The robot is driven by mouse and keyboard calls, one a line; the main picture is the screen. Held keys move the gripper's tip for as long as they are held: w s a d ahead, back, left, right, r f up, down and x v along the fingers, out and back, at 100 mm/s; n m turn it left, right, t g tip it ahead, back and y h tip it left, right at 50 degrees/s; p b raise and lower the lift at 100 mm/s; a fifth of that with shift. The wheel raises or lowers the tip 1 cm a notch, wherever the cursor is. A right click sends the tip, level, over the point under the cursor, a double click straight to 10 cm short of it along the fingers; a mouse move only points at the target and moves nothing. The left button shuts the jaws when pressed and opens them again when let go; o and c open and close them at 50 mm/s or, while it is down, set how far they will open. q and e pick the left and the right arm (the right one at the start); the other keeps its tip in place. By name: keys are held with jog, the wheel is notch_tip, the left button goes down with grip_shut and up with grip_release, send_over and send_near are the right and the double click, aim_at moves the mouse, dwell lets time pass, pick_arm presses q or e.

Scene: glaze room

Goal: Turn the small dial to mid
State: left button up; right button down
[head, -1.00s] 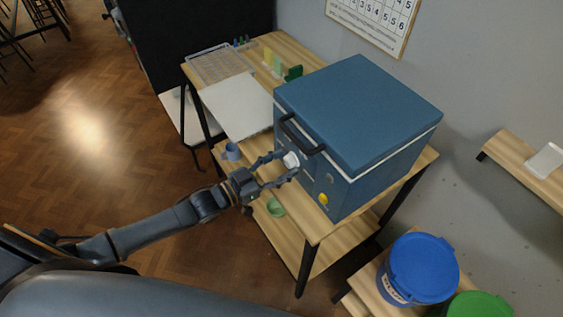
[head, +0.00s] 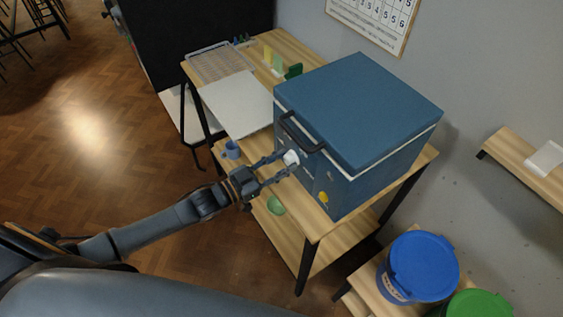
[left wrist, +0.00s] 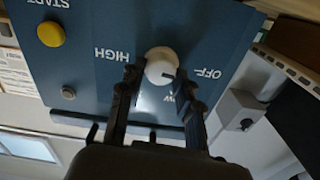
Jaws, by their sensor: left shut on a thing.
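The small dial is a white round knob (head: 291,157) on the front of a blue kiln-like box (head: 358,110). In the left wrist view the dial (left wrist: 160,66) sits among upside-down labels: HIGH to its left, OFF to its right, and a partly hidden word ending in W by the fingers. A short dark mark shows near the dial's lower right edge. My left gripper (head: 284,166) is at the dial, with one finger on each side (left wrist: 160,80), shut on it. The fingers cover part of the dial's surroundings. My right gripper is not in view.
A yellow START button (left wrist: 51,34) and a small grey round part (left wrist: 68,93) are on the same panel. A dark handle (head: 300,134) juts out above the dial. A blue cup (head: 231,150) and green bowl (head: 275,205) stand on the lower shelf.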

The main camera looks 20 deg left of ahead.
pick_arm(q)
jog(key=shift+m, duration=1.2)
jog(key=m+b, duration=0.1)
jog(key=m, duration=0.2)
jog(key=shift+m, duration=0.3)
jog(key=m, duration=0.2)
jog(key=m+b, duration=0.1)
jog(key=m, duration=0.2)
jog(key=shift+s+d+f+m, duration=0.1)
jog(key=shift+d+f+m, duration=0.05)
jog(key=shift+m, duration=0.15)
jog(key=m+b, duration=0.3)
jog(key=m, duration=0.2)
jog(key=shift+f, duration=0.15)
jog(key=m+b, duration=0.2)
jog(key=m, duration=0.4)
jog(key=shift+b, duration=0.35)
jog(key=o, duration=1.1)
jog(key=shift+o, duration=0.2)
